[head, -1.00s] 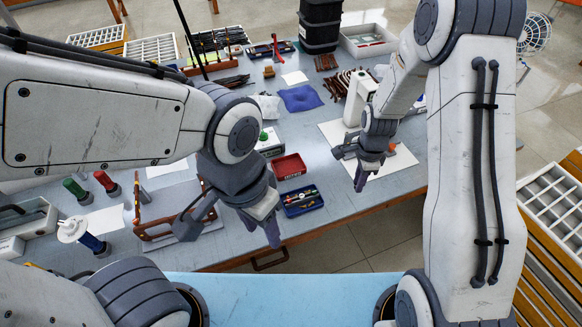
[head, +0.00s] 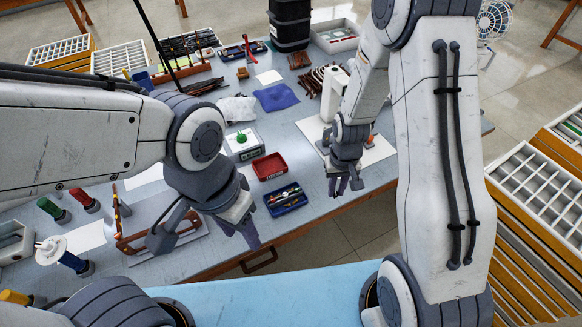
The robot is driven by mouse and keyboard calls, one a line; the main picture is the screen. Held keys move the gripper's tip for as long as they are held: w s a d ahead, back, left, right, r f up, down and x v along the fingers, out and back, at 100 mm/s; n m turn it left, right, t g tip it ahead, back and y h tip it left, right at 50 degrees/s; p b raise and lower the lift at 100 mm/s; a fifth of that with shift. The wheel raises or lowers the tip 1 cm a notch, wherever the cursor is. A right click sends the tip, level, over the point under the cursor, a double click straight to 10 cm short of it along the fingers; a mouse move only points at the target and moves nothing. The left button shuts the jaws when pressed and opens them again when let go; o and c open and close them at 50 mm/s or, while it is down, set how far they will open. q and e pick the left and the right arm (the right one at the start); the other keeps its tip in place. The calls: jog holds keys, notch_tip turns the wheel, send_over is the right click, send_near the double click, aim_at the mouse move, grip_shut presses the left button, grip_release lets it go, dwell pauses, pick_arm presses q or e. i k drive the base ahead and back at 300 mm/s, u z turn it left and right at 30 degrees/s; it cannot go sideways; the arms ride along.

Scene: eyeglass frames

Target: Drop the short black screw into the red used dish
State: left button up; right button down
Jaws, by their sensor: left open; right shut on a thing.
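The red dish (head: 258,176) sits on the blue-grey table, just behind a small blue tray (head: 268,210). My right gripper (head: 340,188) is to the right of the dish, near the table's front edge, with its fingers pointing down. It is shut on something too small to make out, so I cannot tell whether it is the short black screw. I cannot pick out the screw elsewhere. My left gripper (head: 205,240) is open and appears empty, in front and left of the dish, over the table's front edge.
The blue tray holds several small tools. A white device with a green knob (head: 241,137) stands behind the dish. A brown wooden frame (head: 135,245) lies left of my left gripper. A white mat (head: 378,150) with a white stand lies behind my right gripper.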

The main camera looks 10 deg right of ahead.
aim_at(275, 169)
jog(key=u, duration=2.45)
jog(key=k, duration=0.45)
jog(key=z, duration=1.4)
jog(key=i, duration=0.5)
jog(key=u, duration=0.05)
